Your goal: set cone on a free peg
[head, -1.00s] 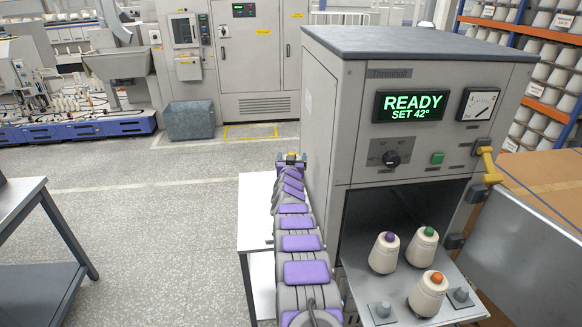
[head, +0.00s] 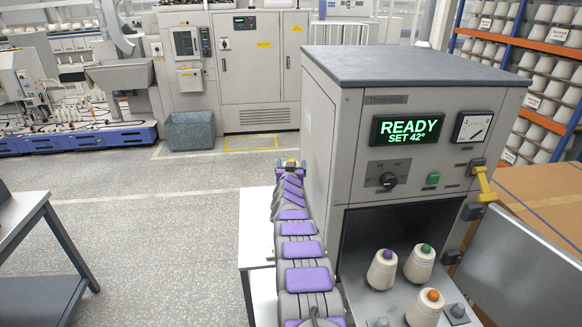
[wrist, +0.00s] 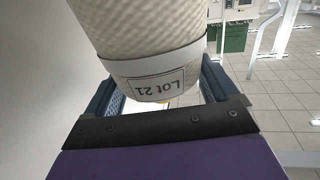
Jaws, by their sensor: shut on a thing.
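In the wrist view, my gripper (wrist: 158,88) is shut on a pale textured cone (wrist: 140,35). In the head view, the peg tray (head: 399,302) sticks out of the machine's opening. It bears cones with a purple tip (head: 382,270), a green tip (head: 420,263) and an orange tip (head: 425,309). A bare peg (head: 458,311) stands at the right, and another bare peg (head: 380,322) at the bottom edge. The held cone cannot be made out in the head view.
The machine (head: 325,140) with a READY display stands right of my arm. Its open door (head: 515,262) stands right of the tray. A white table (head: 255,230) is beside my arm, a grey bench (head: 35,240) at the left. Floor between them is clear.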

